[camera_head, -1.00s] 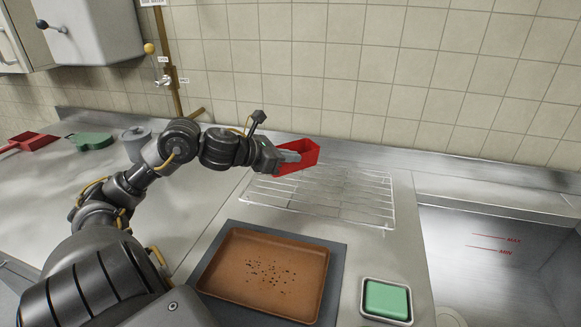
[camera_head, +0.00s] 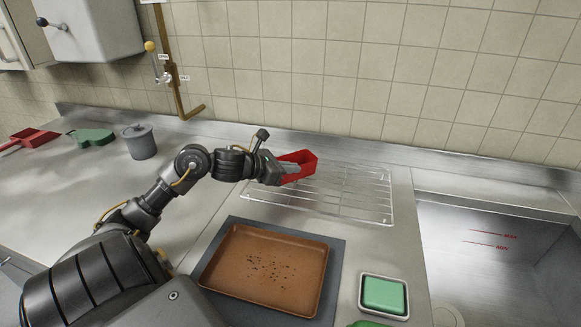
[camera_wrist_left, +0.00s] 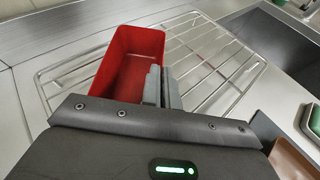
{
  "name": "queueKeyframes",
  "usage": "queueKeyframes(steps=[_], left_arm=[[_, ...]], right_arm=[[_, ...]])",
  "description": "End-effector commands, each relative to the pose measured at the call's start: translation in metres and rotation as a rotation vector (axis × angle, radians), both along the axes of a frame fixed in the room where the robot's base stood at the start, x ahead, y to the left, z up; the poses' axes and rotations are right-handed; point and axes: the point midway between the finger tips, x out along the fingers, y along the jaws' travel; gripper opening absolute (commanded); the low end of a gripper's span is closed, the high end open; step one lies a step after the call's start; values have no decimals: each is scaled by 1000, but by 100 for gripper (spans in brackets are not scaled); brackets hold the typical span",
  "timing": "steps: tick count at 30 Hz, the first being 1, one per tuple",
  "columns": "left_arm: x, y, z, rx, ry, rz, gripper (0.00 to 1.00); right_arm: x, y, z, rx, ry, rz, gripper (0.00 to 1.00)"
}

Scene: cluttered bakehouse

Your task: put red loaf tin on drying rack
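The red loaf tin (camera_head: 304,163) is upright over the back left part of the wire drying rack (camera_head: 350,205). My left gripper (camera_head: 287,170) is shut on a side wall of the tin. In the left wrist view the tin (camera_wrist_left: 128,62) is open-topped and empty, and the two grey fingertips (camera_wrist_left: 162,84) are close together at its right wall. The rack (camera_wrist_left: 215,62) extends to the right of the tin there. I cannot tell whether the tin's base touches the rack wires. My right gripper is not in view.
A brown baking tray (camera_head: 232,291) with dark crumbs lies in front of the rack. A green block in a dish (camera_head: 384,294) is at front right, beside the sink (camera_head: 470,270). A grey lidded pot (camera_head: 140,142), a green item (camera_head: 92,138) and a red item (camera_head: 35,136) stand at left.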

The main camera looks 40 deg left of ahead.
Motion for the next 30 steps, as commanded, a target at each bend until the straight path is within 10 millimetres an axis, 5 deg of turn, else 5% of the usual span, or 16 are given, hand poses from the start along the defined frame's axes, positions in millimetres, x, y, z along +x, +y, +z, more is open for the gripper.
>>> queueKeyframes(steps=[5,11,22,30], left_arm=[[0,0,-3,1,-1,0,0],[0,0,-2,0,0,0,24],[0,0,3,-1,0,0,24],[-36,9,13,4,1,0,24]], right_arm=[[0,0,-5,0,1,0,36],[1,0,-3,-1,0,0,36],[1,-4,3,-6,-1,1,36],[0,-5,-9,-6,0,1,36]])
